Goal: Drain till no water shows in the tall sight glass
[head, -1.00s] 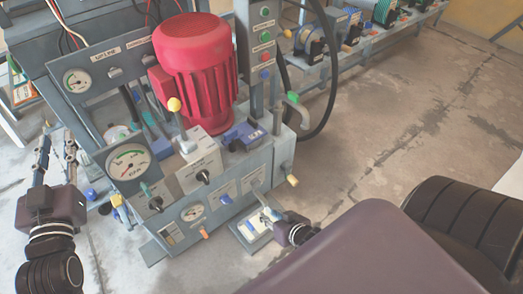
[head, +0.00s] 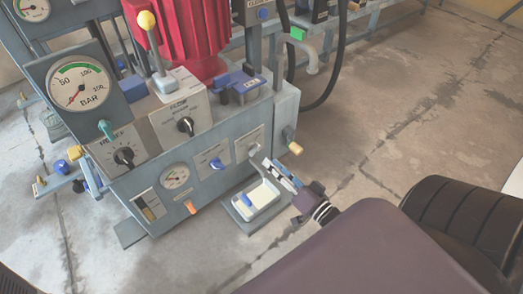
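A sight glass panel (head: 150,206) sits low on the left of the grey press front; an amber patch shows in it, but its levels are too small to read. A small grey tap (head: 254,149) sticks out at the right end of the front. Below it a white tray (head: 272,203) stands on a grey stand and holds a small blue item. My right gripper (head: 268,166) is just right of the tap and above the tray, pointing up-left. It seems apart from the tap; its finger gap is unclear. My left gripper is out of view.
The front also bears a small round gauge (head: 175,176), a blue valve handle (head: 216,163), an orange handle (head: 191,208) and black knobs. A large bar gauge (head: 78,85) stands at left. A black hose (head: 335,75) hangs at right. The floor to the right is clear.

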